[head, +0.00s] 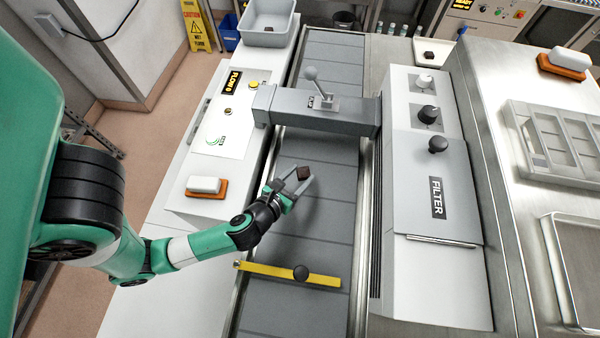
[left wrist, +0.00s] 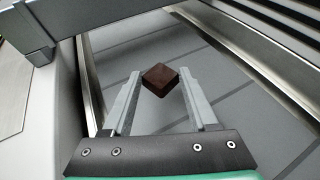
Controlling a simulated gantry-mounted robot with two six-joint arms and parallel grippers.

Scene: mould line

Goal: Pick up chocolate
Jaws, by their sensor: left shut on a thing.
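The chocolate (head: 303,173) is a small dark brown square block above the grey conveyor belt (head: 325,215). My left gripper (head: 298,180) is shut on it at the fingertips. In the left wrist view the chocolate (left wrist: 160,79) sits tilted at the ends of the two grey fingers (left wrist: 160,92). How high it is above the belt is hard to tell. My right gripper is not in view.
A grey bridge (head: 318,110) with a lever crosses the belt beyond the gripper. A yellow bar (head: 288,275) with a black knob crosses it nearer. The FILTER housing (head: 430,190) stands to the right. A grey bin (head: 268,39) stands at the back left.

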